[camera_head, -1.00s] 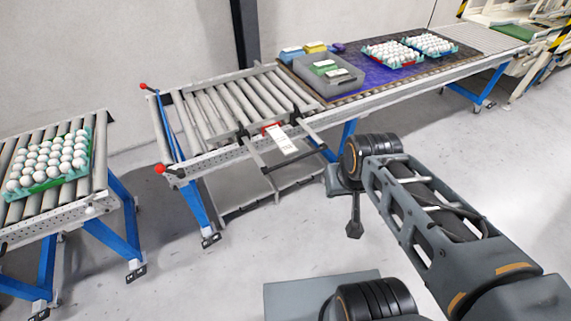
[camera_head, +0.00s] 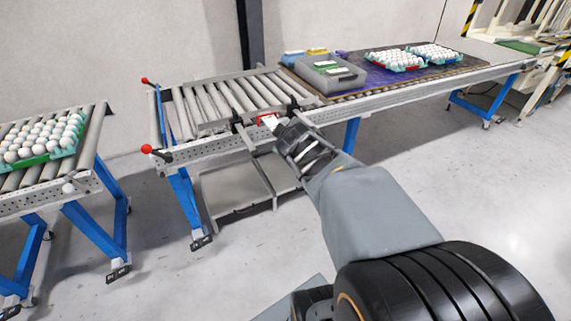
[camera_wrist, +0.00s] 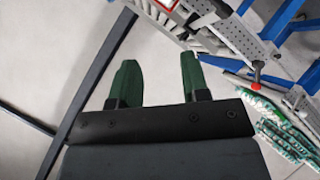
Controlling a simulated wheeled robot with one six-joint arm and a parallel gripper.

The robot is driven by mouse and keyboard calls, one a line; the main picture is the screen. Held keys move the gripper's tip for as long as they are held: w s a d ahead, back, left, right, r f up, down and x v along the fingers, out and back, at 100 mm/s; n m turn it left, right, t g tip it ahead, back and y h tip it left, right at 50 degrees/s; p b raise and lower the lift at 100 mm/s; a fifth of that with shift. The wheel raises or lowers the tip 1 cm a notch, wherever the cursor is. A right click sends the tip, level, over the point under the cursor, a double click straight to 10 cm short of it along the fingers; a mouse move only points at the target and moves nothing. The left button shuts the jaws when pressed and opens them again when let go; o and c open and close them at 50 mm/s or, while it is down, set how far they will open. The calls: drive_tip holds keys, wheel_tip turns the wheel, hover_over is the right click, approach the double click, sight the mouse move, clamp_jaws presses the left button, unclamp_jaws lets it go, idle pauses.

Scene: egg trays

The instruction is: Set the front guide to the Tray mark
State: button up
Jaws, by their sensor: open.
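What looks like the front guide, a dark bar frame (camera_head: 257,163), sticks out from the front side of the roller conveyor (camera_head: 225,100); my arm covers its right part. A red-edged label (camera_head: 267,119) sits on the conveyor's front side, and its edge shows at the top of the wrist view (camera_wrist: 163,3). The Tray mark cannot be read. In the wrist view my gripper (camera_wrist: 158,64) is open and empty, its two green fingers apart. A long dark bar (camera_wrist: 100,80) runs left of the fingers, apart from them. In the head view my arm's end reaches the conveyor's front near the label.
Another egg tray (camera_head: 22,158) sits on the left conveyor. Red knobs (camera_head: 146,149) and blue legs (camera_head: 187,207) stand at the conveyor's left end. The floor in front is clear.

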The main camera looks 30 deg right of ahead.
drive_tip(key=w+d+f+n+t+y+b, duration=0.1)
drive_tip(key=d+f+n+t+y+b, duration=0.2)
drive_tip(key=f+n+b, duration=0.35)
drive_tip(key=w+d+f+n+t+b, duration=0.1)
drive_tip(key=d+f+n+t+b, duration=0.1)
drive_tip(key=d+f+n+b, duration=0.4)
drive_tip(key=w+d+f+m+b, duration=0.1)
drive_tip(key=w+f+b, duration=0.2)
drive_tip(key=w, duration=1)
drive_tip(key=shift+f+b, duration=0.2)
drive_tip(key=shift+b, duration=0.15)
drive_tip(key=shift+d, duration=0.1)
drive_tip(key=shift+c, duration=0.2)
clamp_jaws()
